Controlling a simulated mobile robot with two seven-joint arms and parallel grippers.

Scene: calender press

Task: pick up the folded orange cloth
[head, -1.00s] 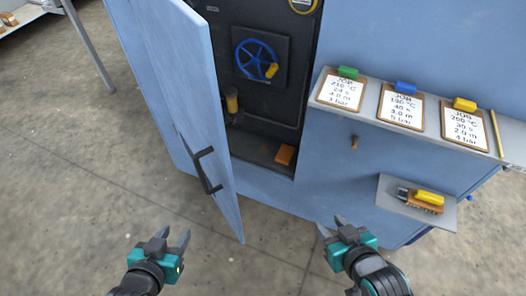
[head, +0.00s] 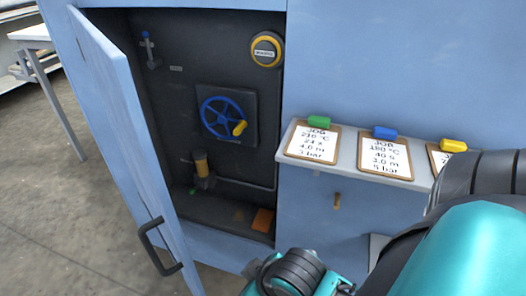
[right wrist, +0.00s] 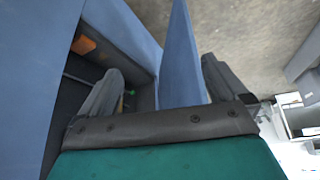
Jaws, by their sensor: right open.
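The folded orange cloth (head: 263,220) lies on the floor of the open cabinet, at its front right corner, in the head view. An orange patch that looks like the cloth (right wrist: 83,45) shows at the upper left of the right wrist view. My right gripper (right wrist: 160,78) is open and empty, its two fingers spread, with the cloth off to the left beyond the left finger. In the head view my right arm covers the lower right, and its fingertips cannot be made out. My left gripper is out of view.
The blue cabinet door (head: 125,150) stands open on the left; its panel (right wrist: 180,55) shows between my fingers in the wrist view. Inside are a blue handwheel (head: 222,118) and a yellow-topped fitting (head: 202,163). A shelf (head: 345,165) with clipboards juts out at right.

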